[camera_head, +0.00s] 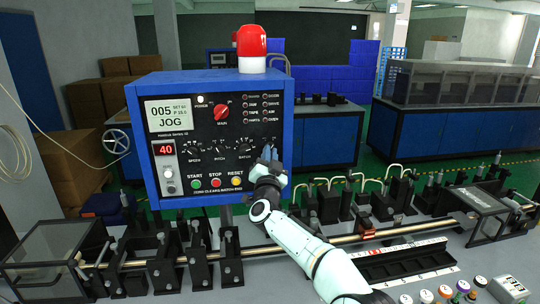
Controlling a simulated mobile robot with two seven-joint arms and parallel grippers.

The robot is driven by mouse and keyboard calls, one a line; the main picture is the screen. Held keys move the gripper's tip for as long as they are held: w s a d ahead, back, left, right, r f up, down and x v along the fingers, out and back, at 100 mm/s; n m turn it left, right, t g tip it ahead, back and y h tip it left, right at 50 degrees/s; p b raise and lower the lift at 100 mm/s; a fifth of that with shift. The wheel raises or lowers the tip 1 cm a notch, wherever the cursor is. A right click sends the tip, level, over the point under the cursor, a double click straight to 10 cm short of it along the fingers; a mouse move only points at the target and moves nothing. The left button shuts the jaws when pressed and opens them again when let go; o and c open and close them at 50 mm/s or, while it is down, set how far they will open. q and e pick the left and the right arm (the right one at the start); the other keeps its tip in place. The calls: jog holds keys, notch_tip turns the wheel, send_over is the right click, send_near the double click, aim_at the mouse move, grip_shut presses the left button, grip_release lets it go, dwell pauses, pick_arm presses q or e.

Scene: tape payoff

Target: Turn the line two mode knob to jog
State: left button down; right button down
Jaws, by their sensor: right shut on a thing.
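A blue control box (137,118) with a black front panel stands at the middle left. Its display (168,114) reads 005 and JOG. My right gripper (268,158) is at the right side of the panel, at the end of the row of small dials. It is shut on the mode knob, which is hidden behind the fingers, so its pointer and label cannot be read. A red main switch (221,112) sits higher on the panel. START (196,184), STOP (216,183) and RESET (236,181) buttons run along the bottom. My left gripper is not in view.
A red beacon (252,48) stands on top of the box. A long rod (345,239) runs through black stands below the panel. A clear-covered box (55,240) is at the left, and several coloured knobs (444,291) are at the lower right. Cartons (100,96) stand behind.

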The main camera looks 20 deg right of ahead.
jog(key=shift+s+d+r, duration=0.1)
jog(key=shift+r, duration=0.35)
jog(key=c, duration=1.4)
grip_release()
jog(key=shift+o, duration=1.4)
jog(key=shift+w+f, duration=0.2)
jog(key=shift+f, duration=0.1)
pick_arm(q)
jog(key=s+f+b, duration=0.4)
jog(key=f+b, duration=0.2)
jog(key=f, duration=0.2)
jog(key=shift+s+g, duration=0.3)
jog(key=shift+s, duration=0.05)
pick_arm(e)
jog(key=v, duration=1.3)
jog(key=shift+s, duration=0.15)
